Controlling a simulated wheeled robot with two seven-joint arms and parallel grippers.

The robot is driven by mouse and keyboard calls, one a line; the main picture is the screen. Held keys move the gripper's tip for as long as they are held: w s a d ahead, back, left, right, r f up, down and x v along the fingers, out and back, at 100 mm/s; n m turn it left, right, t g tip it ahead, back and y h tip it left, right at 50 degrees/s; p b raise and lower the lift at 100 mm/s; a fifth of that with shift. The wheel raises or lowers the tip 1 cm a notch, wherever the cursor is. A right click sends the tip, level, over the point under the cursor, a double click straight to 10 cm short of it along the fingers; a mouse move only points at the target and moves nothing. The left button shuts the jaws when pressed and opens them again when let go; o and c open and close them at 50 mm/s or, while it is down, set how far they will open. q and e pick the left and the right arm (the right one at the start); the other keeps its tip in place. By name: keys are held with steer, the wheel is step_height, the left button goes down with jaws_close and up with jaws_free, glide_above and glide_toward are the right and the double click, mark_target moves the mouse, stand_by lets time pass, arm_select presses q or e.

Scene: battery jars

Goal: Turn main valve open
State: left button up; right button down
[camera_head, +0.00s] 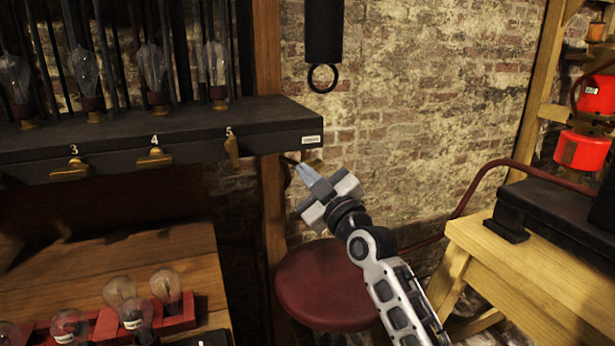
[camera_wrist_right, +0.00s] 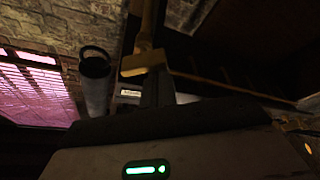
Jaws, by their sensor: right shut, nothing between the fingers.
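A brass handle (camera_head: 315,164), which looks like the main valve, sits below the right end of the dark shelf, under a small white label (camera_head: 312,139) too small to read. In the right wrist view the brass handle (camera_wrist_right: 143,62) shows as a stem with a flat crosspiece. My right gripper (camera_head: 304,172) is shut and empty, its fingertips right at the handle and partly overlapping it in the picture. I cannot tell whether they touch. My left gripper is not in view.
The dark shelf (camera_head: 180,133) carries glass bulbs and brass levers marked 3 (camera_head: 70,170), 4 (camera_head: 153,157) and 5 (camera_head: 232,151). A black cylinder with a ring (camera_head: 322,78) hangs above. A red stool (camera_head: 325,290) stands below, and a wooden table (camera_head: 540,270) at right.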

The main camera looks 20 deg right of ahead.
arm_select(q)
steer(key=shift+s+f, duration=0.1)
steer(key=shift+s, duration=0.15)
arm_select(e)
steer(key=shift+n+g+y, duration=0.3)
steer(key=shift+n, duration=0.4)
